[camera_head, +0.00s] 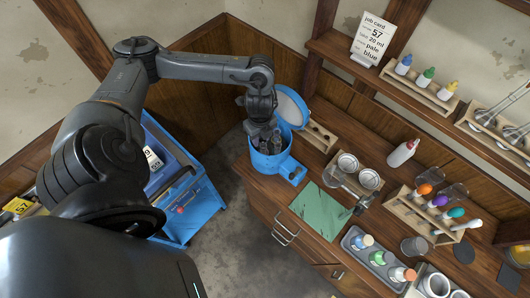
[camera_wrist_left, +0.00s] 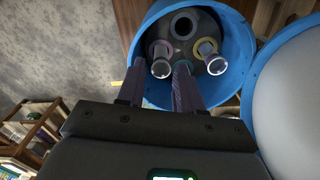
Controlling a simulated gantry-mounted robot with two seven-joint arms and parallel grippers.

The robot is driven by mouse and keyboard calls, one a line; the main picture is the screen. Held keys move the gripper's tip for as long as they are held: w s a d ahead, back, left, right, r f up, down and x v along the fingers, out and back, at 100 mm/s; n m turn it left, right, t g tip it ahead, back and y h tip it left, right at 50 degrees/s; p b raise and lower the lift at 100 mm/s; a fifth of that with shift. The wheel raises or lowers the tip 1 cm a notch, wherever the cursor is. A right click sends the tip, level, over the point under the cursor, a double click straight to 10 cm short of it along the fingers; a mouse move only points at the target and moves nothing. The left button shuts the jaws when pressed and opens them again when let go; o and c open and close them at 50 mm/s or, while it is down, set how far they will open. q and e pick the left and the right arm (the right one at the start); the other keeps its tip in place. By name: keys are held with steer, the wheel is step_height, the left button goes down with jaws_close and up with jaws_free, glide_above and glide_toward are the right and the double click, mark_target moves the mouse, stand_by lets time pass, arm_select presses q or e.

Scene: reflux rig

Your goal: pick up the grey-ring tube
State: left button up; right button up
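My left gripper (camera_head: 266,138) points down into the open blue centrifuge (camera_head: 287,166) on the bench. A teal ring is partly hidden by the right fingertip. My right gripper is not in view.
The centrifuge's round lid (camera_head: 291,107) stands open behind the gripper. A wooden rack (camera_head: 320,137) stands close to its right. A green mat (camera_head: 319,211) lies in front. A blue cart (camera_head: 196,207) stands left, below the bench.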

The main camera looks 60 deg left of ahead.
mark_target(263, 145)
arm_select(q)
steer(key=shift+w+f, duration=0.1)
steer(key=shift+f, duration=0.75)
steer(key=f, duration=0.2)
steer(key=d+f, duration=0.1)
steer(key=f, duration=0.1)
steer(key=shift+w+d+f, duration=0.1)
steer(key=shift+f, duration=0.45)
steer(key=c, duration=0.6)
